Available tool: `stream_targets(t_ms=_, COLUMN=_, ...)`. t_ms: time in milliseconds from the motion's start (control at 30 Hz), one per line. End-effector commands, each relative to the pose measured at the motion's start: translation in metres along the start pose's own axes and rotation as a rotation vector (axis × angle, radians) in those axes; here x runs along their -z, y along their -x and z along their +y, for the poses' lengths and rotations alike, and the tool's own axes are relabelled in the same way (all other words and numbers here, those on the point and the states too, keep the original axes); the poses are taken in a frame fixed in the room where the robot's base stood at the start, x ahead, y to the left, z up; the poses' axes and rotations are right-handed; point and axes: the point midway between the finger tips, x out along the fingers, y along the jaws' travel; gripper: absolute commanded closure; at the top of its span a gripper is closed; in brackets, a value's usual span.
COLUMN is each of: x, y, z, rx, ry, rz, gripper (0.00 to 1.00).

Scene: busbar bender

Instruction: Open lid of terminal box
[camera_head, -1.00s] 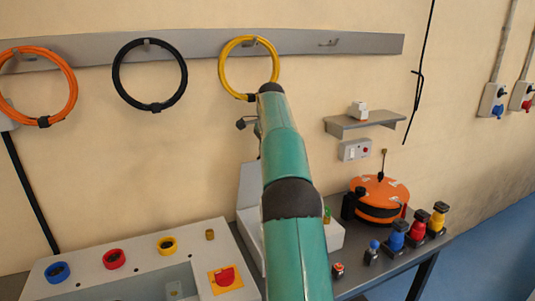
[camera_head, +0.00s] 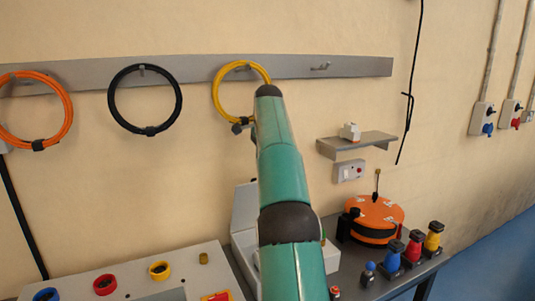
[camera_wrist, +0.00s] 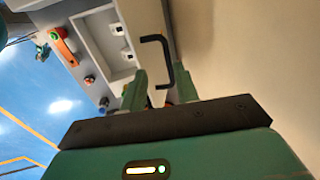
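The terminal box is a pale grey box (camera_head: 333,255) on the bench, partly hidden behind my arm in the head view. Its lid (camera_head: 243,212) stands raised against the wall side. In the wrist view the box interior (camera_wrist: 112,45) shows small white fittings, and the lid (camera_wrist: 143,18) has a black U-shaped handle (camera_wrist: 168,62). My gripper (camera_wrist: 160,92) has its two green fingers apart, with the handle between and just beyond them. I cannot tell whether a finger touches it. The gripper is not clear in the head view.
An orange reel (camera_head: 376,220) and blue, red and yellow connectors (camera_head: 413,250) stand right of the box. A grey panel (camera_head: 128,277) with coloured rings lies left. Cable coils hang from a wall rail (camera_head: 195,70). A small shelf (camera_head: 355,142) is on the wall.

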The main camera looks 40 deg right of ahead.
Motion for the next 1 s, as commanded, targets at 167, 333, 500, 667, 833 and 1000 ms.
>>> stream_targets(t_ms=167, x=-0.007, y=0.032, z=0.015, rx=0.003, ry=0.001, rz=0.001, gripper=0.69)
stream_targets(t_ms=333, x=-0.014, y=0.051, z=0.033, rx=0.001, ry=0.001, rz=0.001, gripper=0.69)
stream_targets(t_ms=500, x=-0.02, y=0.064, z=0.052, rx=0.001, ry=0.001, rz=0.001, gripper=0.69)
stream_targets(t_ms=667, x=-0.028, y=0.078, z=0.072, rx=0.001, ry=0.001, rz=0.001, gripper=0.69)
stream_targets(t_ms=833, x=-0.034, y=0.09, z=0.089, rx=0.0, ry=0.0, rz=0.0, gripper=0.69)
stream_targets(t_ms=1000, x=-0.036, y=0.095, z=0.097, rx=0.0, ry=0.0, rz=0.0, gripper=0.69)
